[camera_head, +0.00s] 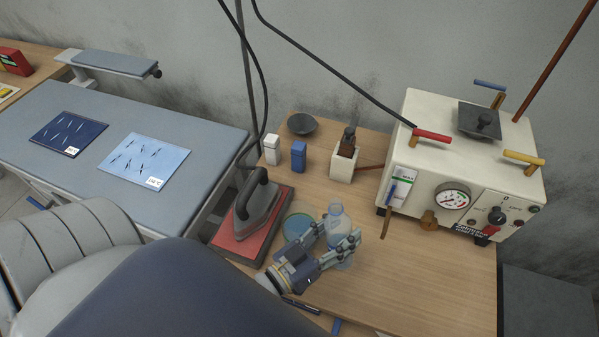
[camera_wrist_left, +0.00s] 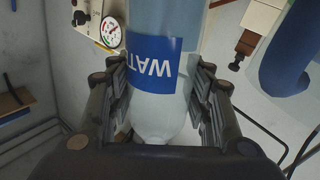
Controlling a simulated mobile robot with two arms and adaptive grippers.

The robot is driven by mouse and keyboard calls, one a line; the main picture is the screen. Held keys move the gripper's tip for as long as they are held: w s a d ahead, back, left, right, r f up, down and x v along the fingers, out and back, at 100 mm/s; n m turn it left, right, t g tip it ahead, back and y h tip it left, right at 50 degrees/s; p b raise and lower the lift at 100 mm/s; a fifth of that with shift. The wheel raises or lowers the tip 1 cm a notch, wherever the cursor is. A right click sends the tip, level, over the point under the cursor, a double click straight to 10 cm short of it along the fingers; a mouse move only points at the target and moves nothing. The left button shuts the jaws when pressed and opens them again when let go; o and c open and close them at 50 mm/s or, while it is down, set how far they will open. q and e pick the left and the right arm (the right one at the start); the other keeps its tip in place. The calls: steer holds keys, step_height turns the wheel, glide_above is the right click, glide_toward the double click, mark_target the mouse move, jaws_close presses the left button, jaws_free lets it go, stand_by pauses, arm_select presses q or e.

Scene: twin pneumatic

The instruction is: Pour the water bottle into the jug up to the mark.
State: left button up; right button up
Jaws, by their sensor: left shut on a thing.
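The water bottle (camera_head: 337,219) is clear and pale blue, and looks roughly upright over the wooden table in the head view. My left gripper (camera_head: 337,247) is shut around its body. In the left wrist view the bottle (camera_wrist_left: 163,100) sits between the two fingers, with a blue label whose white letters appear upside down. A round teal-rimmed thing (camera_head: 297,224), possibly the jug seen from above, stands just left of the bottle. My gripper partly hides it. No fill mark or water level can be made out. My right gripper is not in view.
A steam iron (camera_head: 253,212) rests on a red pad at left. A white boiler (camera_head: 455,165) with a gauge stands at right. White (camera_head: 271,149) and blue (camera_head: 298,156) small containers and a dark dish (camera_head: 302,123) stand behind. The table right of the bottle is clear.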

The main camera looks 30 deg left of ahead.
mark_target(334, 225)
arm_select(q)
steer(key=shift+f+m+p, duration=0.1)
steer(key=shift+m+p, duration=0.7)
steer(key=shift+m, duration=0.3)
step_height(334, 225, up, 6)
steer(key=p, duration=0.6)
steer(key=shift+f, duration=0.1)
